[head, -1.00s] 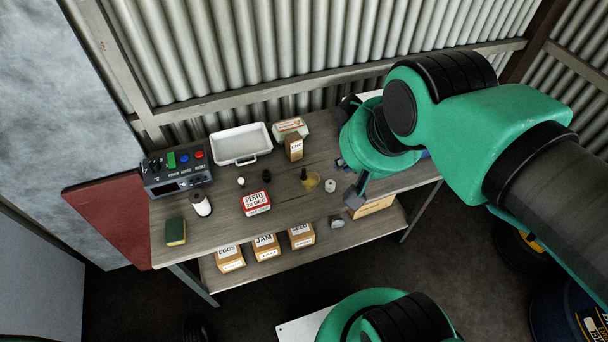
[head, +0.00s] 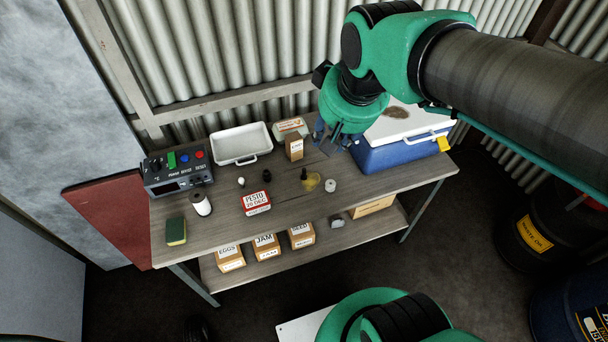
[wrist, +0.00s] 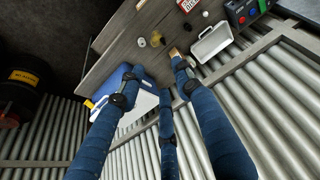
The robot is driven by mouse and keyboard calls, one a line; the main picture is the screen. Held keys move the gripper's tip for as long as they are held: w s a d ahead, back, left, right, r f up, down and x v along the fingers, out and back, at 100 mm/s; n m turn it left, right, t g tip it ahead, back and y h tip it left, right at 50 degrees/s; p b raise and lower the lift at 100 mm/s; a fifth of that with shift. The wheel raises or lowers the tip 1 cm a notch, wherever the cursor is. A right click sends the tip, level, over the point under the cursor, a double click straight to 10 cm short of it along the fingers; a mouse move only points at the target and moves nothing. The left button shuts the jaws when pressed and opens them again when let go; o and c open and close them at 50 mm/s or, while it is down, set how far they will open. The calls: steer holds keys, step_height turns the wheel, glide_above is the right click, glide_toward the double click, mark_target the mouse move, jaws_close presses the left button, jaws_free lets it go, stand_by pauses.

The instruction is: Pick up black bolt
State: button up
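Two small dark pieces stand on the workbench (head: 232,215) in the head view. One (head: 267,176) is behind the red-and-white tin; the other (head: 304,174) is beside a yellow translucent piece (head: 313,181). Either may be the black bolt; they are too small to tell apart. My gripper (head: 333,143) is above the bench's back part, between the small carton and the blue cooler, higher than and behind both dark pieces. In the wrist view its blue fingers (wrist: 156,78) are spread, with nothing between them.
A blue cooler (head: 393,156) with a white lid stands at the bench's right end. A small carton (head: 294,148), white tray (head: 240,161), red-and-white tin (head: 256,201), white roll (head: 201,205) and control box (head: 178,184) also stand there. A corrugated wall (head: 225,60) rises behind.

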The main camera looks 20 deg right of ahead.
steer(key=w+f+g, duration=0.1)
steer(key=w+f, duration=0.4)
steer(key=w, duration=0.4)
steer(key=g, duration=0.4)
glide_above(305, 169)
step_height(305, 169, down, 27)
steer(key=shift+w+f+m, duration=0.1)
steer(key=shift+f+m, duration=0.2)
steer(key=shift+f, duration=0.1)
steer(key=shift+f+b, duration=0.5)
steer(key=shift+f, duration=3.8)
